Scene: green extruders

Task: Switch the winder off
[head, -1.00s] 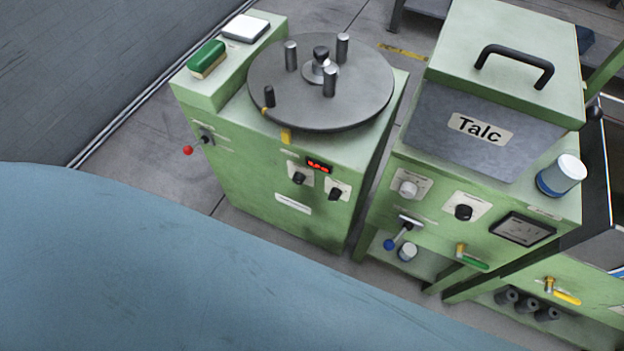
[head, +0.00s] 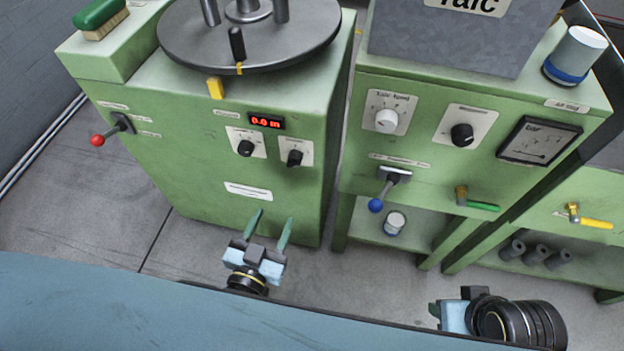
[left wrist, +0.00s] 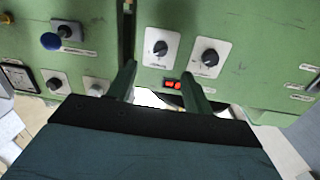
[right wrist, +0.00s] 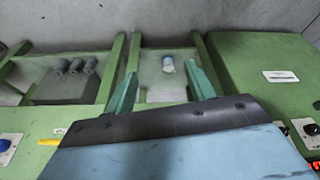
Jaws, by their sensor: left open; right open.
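The winder (head: 190,165) is the green cabinet at left in the head view, with a grey turntable (head: 250,40) on top. Its front has a red display (head: 266,121) reading about 0.0 m, two black knobs (head: 246,148) and (head: 294,158), and a red-ball lever (head: 98,140) at the left. My left gripper (head: 272,220) is open and empty in front of the cabinet's lower part. The knobs (left wrist: 160,48) and display (left wrist: 172,85) show in the left wrist view. My right gripper (right wrist: 162,70) is open and empty; in the head view its arm shows low at right.
A second green machine (head: 400,240) stands to the right, with a talc box (head: 440,45), white and black knobs, a gauge (head: 538,141), a blue-ball lever (head: 376,205) and a green-handled valve (head: 482,206). A green brush (head: 100,15) lies on the winder's raised left block. Floor is clear in front.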

